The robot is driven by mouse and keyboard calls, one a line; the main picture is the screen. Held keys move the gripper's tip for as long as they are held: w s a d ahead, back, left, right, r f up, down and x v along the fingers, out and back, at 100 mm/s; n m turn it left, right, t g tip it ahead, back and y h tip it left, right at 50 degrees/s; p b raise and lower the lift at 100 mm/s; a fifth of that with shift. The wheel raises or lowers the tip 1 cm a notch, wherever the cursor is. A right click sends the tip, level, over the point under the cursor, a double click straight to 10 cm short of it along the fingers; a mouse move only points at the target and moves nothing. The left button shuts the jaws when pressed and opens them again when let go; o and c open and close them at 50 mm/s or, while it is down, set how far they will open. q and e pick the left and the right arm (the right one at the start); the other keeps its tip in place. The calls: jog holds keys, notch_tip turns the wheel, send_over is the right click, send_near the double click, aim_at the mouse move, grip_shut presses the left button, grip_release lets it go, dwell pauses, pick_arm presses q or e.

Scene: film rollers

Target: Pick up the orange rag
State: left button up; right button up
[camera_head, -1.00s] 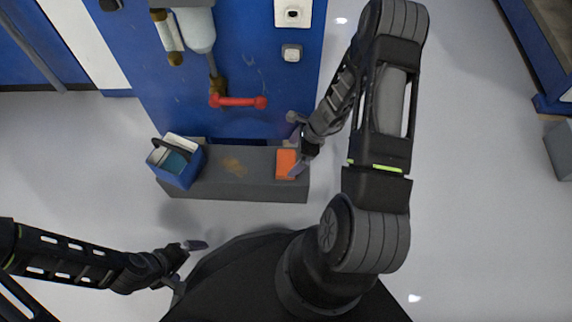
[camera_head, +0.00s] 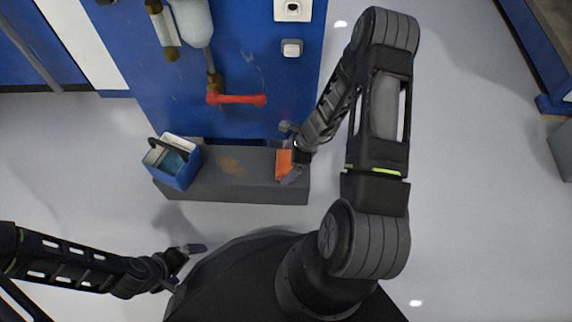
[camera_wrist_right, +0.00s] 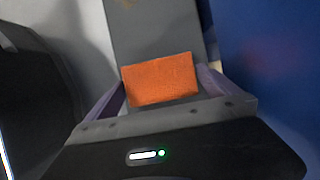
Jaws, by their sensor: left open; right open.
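The orange rag (camera_head: 283,163) is a small flat rectangle on the right end of a grey ledge (camera_head: 225,190). In the right wrist view the rag (camera_wrist_right: 161,79) lies between the two fingers of my right gripper (camera_wrist_right: 165,85). My right gripper (camera_head: 288,152) is open over the rag, with one finger on its far side and one on its near side. Whether the fingers touch the rag I cannot tell. My left gripper (camera_head: 185,267) is open and empty, low at the left, well away from the ledge.
A blue and white box (camera_head: 172,162) with a dark handle stands on the ledge's left end. A blue wall panel rises behind, with a red handle (camera_head: 236,99) and a white switch (camera_head: 291,48). The ledge's middle is clear apart from a brownish stain.

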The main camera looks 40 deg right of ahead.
aim_at(282, 162)
dwell(0.3)
jog(key=c, duration=1.1)
jog(key=shift+r, duration=0.1)
jog(key=shift+r+p, duration=0.35)
jog(key=shift+r, duration=0.1)
notch_tip(282, 162, up, 3)
jog(key=shift+r+p, duration=0.1)
jog(key=shift+p, duration=0.95)
jog(key=s+d, duration=0.3)
jog(key=d, duration=0.1)
jog(key=s+d+p, duration=0.1)
jog(key=s+d, duration=0.3)
jog(key=d, duration=0.1)
jog(key=s+d+p, duration=0.1)
jog(key=s+d, duration=0.3)
jog(key=d, duration=0.1)
jog(key=shift+d+f, duration=0.2)
jog(key=shift+f, duration=0.2)
